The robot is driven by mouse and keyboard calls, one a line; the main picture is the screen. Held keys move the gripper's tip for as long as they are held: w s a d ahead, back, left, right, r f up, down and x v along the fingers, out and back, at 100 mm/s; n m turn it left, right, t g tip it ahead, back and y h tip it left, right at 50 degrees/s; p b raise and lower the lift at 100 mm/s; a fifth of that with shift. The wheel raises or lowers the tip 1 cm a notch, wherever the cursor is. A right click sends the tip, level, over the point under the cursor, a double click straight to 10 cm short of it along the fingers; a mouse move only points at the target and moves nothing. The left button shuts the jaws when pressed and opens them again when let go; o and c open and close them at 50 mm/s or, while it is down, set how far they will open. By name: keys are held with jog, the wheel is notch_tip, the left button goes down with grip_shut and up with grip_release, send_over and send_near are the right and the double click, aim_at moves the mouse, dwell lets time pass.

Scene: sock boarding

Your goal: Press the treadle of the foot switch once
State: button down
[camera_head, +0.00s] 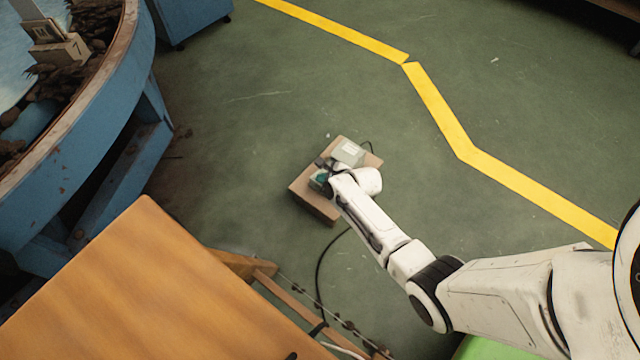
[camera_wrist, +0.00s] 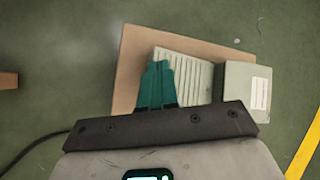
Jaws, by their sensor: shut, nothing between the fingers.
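The foot switch has a pale ribbed treadle (camera_wrist: 195,72) and a grey-green housing (camera_wrist: 240,90) with a white label. In the head view the housing (camera_head: 348,152) shows beside my wrist, and the treadle is mostly hidden by my arm. The switch sits on a brown wooden board (camera_wrist: 132,60), also in the head view (camera_head: 312,203). My gripper (camera_wrist: 159,66) has teal fingers closed together with nothing between them. They overlap the treadle's left part in the wrist view. I cannot tell whether they touch it.
A wooden table (camera_head: 140,285) fills the lower left. A rusty blue round tank (camera_head: 95,115) stands at the upper left. A dark cable (camera_head: 320,270) runs over the floor near the board. A yellow line (camera_head: 435,105) crosses the green floor, which is mostly clear.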

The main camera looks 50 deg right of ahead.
jog(key=r+p, duration=0.3)
jog(key=d+r+p, duration=0.1)
jog(key=r, duration=0.1)
jog(key=shift+p, duration=0.35)
dwell(0.7)
